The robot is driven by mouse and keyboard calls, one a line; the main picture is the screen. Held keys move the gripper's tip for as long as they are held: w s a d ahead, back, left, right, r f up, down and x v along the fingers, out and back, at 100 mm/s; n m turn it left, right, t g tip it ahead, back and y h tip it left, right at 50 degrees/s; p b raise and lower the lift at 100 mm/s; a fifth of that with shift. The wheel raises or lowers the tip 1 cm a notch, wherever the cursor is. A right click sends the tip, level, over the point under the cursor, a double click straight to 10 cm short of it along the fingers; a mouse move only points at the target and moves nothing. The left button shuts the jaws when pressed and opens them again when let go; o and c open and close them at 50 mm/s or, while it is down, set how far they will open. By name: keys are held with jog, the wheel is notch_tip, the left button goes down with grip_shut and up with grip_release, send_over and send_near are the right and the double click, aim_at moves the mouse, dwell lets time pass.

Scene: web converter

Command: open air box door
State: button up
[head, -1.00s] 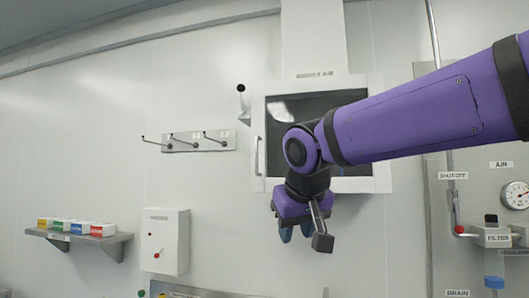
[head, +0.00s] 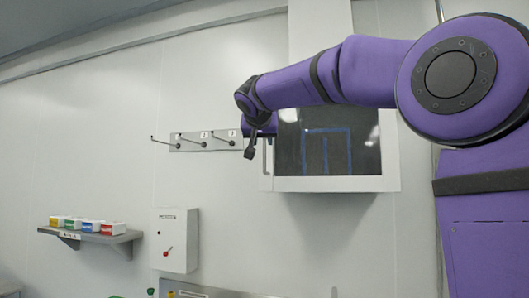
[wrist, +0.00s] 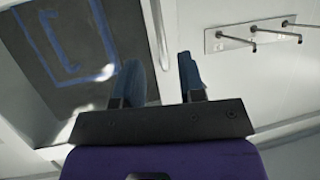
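The air box (head: 335,184) is a white-framed wall cabinet with a dark glass door (head: 350,140); the door appears closed. Its white vertical handle (head: 266,158) is on the door's left edge. In the wrist view the two blue fingers are apart with nothing clearly held. A pale upright bar, apparently the handle (wrist: 158,30), shows ahead between them. I cannot tell whether the fingers touch it. The dark glass (wrist: 75,50) lies left of the fingers.
A hook rail (head: 205,141) is on the wall just left of the gripper; it also shows in the wrist view (wrist: 235,38). Lower left are a shelf (head: 95,235) with coloured boxes and a white control box (head: 175,240). The wall below the air box is clear.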

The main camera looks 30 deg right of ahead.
aim_at(264, 150)
jog(key=x, duration=0.7)
jog(key=shift+w+d+f, duration=0.1)
jog(key=shift+w+f, duration=0.05)
jog(key=shift+w, duration=0.1)
grip_shut()
